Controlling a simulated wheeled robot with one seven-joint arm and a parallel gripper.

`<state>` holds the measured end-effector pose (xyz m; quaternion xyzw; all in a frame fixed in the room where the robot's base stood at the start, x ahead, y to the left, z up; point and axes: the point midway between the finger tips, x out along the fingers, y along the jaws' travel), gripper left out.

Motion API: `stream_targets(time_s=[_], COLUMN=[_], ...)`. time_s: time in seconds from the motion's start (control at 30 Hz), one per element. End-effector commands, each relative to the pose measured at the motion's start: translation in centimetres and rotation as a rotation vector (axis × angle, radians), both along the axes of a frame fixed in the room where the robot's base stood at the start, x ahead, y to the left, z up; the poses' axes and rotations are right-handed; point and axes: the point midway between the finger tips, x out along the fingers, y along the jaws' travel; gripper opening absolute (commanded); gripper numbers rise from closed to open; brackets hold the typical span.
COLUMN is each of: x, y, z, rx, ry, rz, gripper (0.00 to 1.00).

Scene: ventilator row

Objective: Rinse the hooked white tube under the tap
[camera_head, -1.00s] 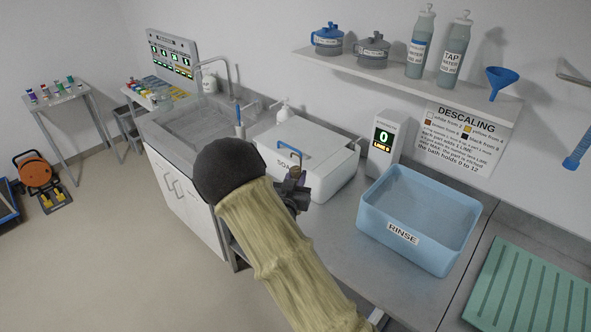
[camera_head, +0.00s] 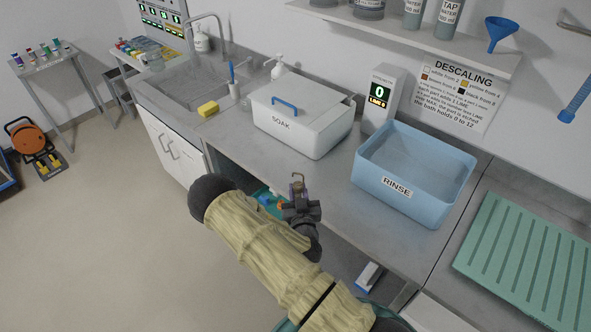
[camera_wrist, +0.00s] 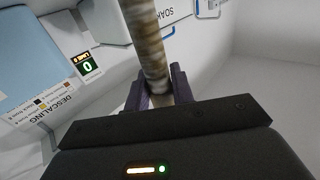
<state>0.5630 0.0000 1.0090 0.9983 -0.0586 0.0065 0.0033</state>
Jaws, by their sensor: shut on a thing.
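My gripper is near the counter's front edge, in front of the soak box and away from the sink. The tap (camera_head: 222,40) is a tall bent metal pipe over the sink (camera_head: 185,88) at the back left. Whether water runs is too small to tell.
The white SOAK box (camera_head: 312,135), lidded with a blue handle, stands between my gripper and the wall. A yellow sponge (camera_head: 208,109) and a cup with a brush (camera_head: 234,90) sit between it and the sink. The blue RINSE tub (camera_head: 395,188) and green drying mat (camera_head: 525,250) are right.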

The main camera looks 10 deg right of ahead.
Motion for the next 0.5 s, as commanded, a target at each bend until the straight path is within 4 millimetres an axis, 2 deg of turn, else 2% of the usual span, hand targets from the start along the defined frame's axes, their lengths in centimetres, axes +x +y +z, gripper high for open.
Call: stream_targets(time_s=[0.03,0.2,0.33,0.5], x=[-0.9,-2.1,-2.5,-2.7], y=[-0.1,0.0,0.0,0.0], z=[-3.5,-8.7,-11.1,-12.0], rx=[-0.006,0.002,0.006,0.007], ry=[0.012,0.011,0.011,0.012], rz=[0.031,0.089,0.109,0.118], gripper=[0.00,0.00,0.00,0.00])
